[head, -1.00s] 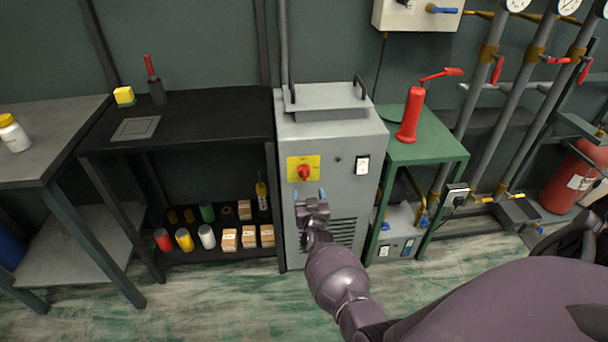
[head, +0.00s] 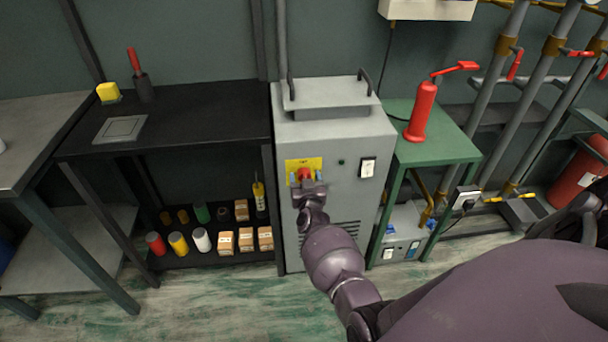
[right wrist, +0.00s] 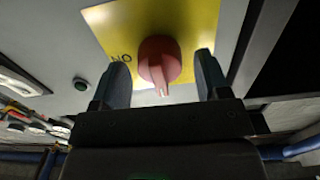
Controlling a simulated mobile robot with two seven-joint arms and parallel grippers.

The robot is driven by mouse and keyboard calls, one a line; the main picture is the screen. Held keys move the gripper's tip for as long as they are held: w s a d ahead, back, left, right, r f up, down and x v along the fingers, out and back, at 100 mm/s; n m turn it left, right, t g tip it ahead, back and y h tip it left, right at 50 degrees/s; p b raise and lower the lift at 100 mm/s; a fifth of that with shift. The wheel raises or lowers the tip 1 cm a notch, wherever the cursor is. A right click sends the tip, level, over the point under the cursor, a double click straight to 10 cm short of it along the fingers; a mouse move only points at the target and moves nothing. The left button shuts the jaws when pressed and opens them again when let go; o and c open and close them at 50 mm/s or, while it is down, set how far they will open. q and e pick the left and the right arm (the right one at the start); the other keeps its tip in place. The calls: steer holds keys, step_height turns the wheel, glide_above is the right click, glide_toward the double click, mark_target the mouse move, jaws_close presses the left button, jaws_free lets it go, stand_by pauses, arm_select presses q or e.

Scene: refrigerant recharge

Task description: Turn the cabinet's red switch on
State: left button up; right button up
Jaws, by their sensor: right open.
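The red switch (head: 305,174) is a round knob on a yellow plate (head: 290,166) on the front of the grey cabinet (head: 340,215). In the right wrist view the red knob (right wrist: 160,62) sits on the yellow plate (right wrist: 205,22), with the letters "NO" appearing beside it. My right gripper (head: 306,178) is open in front of the switch. In the right wrist view its two fingertips (right wrist: 162,70) stand on either side of the knob, with gaps visible. In the head view the gripper hides the lower part of the knob. My left gripper is not in view.
A green table (head: 455,150) with a red extinguisher-like bottle (head: 422,112) stands at right. A black shelf (head: 215,110) stands at left.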

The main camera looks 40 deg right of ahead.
steer(key=shift+w, duration=0.1)
steer(key=shift+r, duration=0.1)
steer(key=shift+c, duration=0.5)
steer(key=c, duration=0.8)
